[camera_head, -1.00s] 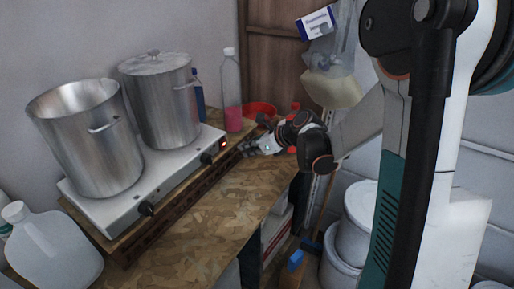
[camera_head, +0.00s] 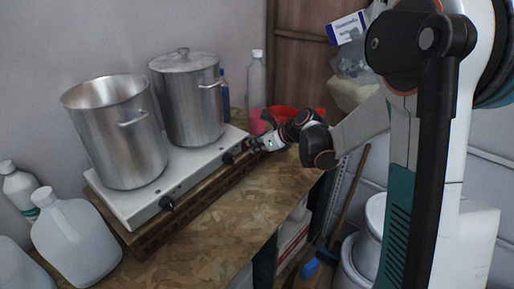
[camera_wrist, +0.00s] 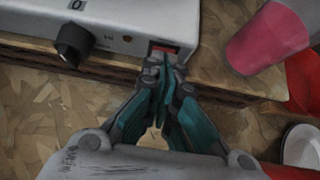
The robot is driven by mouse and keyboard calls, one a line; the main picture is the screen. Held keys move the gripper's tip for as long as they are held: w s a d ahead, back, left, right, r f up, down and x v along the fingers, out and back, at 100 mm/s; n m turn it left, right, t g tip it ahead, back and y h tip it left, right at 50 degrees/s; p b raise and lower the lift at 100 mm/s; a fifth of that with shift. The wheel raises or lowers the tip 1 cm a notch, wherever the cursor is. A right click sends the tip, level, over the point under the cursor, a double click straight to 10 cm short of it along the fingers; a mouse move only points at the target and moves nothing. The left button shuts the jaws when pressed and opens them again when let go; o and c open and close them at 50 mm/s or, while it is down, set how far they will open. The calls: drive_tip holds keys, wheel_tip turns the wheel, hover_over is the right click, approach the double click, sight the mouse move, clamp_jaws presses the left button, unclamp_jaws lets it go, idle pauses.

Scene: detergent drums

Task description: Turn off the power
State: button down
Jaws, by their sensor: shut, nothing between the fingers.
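A white two-burner hot plate (camera_head: 190,181) stands on the bench, with one black knob (camera_head: 166,202) near its left end and another (camera_head: 229,158) near its right end. In the wrist view, its front panel shows a black knob (camera_wrist: 73,40) and a red rocker switch (camera_wrist: 163,46). My gripper (camera_wrist: 163,68) is shut and empty, its fingertips right at the panel just below the switch and partly covering it. I cannot tell whether they touch. In the head view my gripper (camera_head: 252,146) is at the hot plate's right front end and hides the switch.
An open steel pot (camera_head: 125,140) and a lidded pot (camera_head: 192,105) stand on the hot plate. White jugs (camera_head: 75,245) stand at left. The bench front (camera_head: 215,235) is clear.

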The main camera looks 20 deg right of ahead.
drive_tip(key=shift+r, duration=0.15)
drive_tip(key=shift+r+p, duration=0.5)
drive_tip(key=shift+r, duration=0.15)
drive_tip(key=shift+s, duration=0.1)
drive_tip(key=p+v, duration=0.1)
drive_tip(key=v, duration=1.2)
drive_tip(key=shift+r+p, duration=0.15)
drive_tip(key=shift+p, duration=0.25)
